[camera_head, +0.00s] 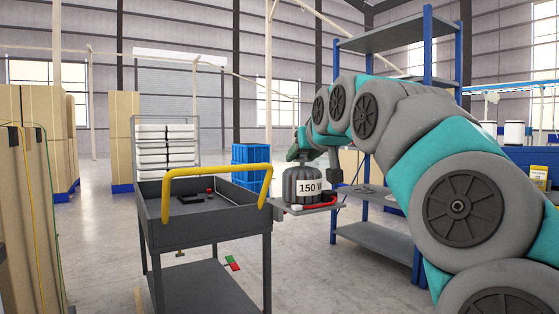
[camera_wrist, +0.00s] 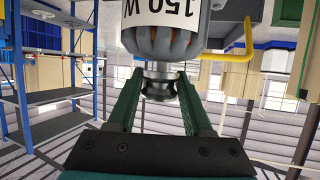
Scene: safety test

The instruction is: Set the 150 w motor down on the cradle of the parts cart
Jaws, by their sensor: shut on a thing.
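The 150 W motor (camera_head: 303,172), dark and ribbed with a white label, hangs upright under my gripper (camera_head: 306,153), just right of the parts cart (camera_head: 205,221). In the wrist view the motor (camera_wrist: 170,42) fills the top centre, and the green fingers of my gripper (camera_wrist: 157,88) are shut on its dark neck. The cart is dark grey, with a raised-rim top and a yellow handle (camera_head: 216,170). A low black fitting (camera_head: 196,197) lies in its top; it may be the cradle. A grey plate (camera_head: 318,208) with red shows below the motor; whether they touch cannot be told.
A blue-post shelf rack (camera_head: 378,238) stands behind my arm on the right. Blue crates (camera_head: 249,167) and a rack of white boxes (camera_head: 167,150) stand behind the cart. Tall cartons (camera_head: 30,215) line the left. A red and green item (camera_head: 232,263) shows low beside the cart.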

